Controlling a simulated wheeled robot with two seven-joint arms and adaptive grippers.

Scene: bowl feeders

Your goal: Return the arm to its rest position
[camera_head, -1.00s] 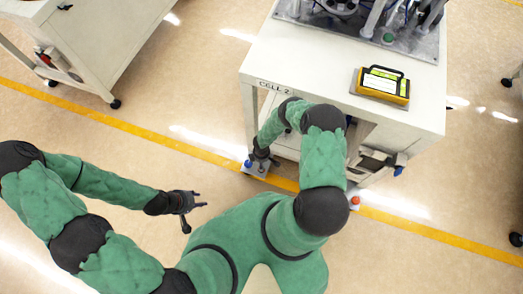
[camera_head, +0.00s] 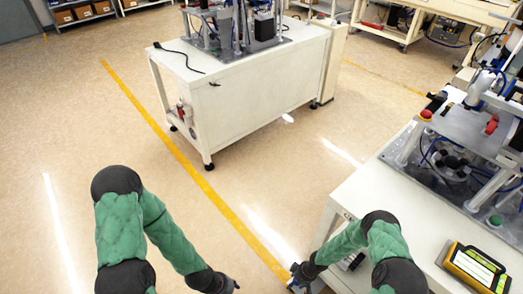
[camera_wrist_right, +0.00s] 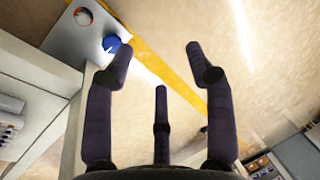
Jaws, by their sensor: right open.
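My right gripper (camera_head: 297,281) hangs beside the near white bench at the bottom of the head view. The right wrist view shows the right gripper (camera_wrist_right: 157,58) with its fingers spread and nothing between them. My left gripper (camera_head: 229,287) is at the bottom edge of the head view, over bare floor. Its fingers are partly cut off, so their opening is unclear. Both green arms come up from the bottom edge.
A blue knob (camera_wrist_right: 112,43) and a red button (camera_wrist_right: 83,15) sit on a panel near my right fingers. The near bench (camera_head: 375,205) carries a yellow device (camera_head: 474,267) and a feeder machine. Another white bench (camera_head: 262,95) stands further back. Open floor (camera_head: 100,130) lies at left.

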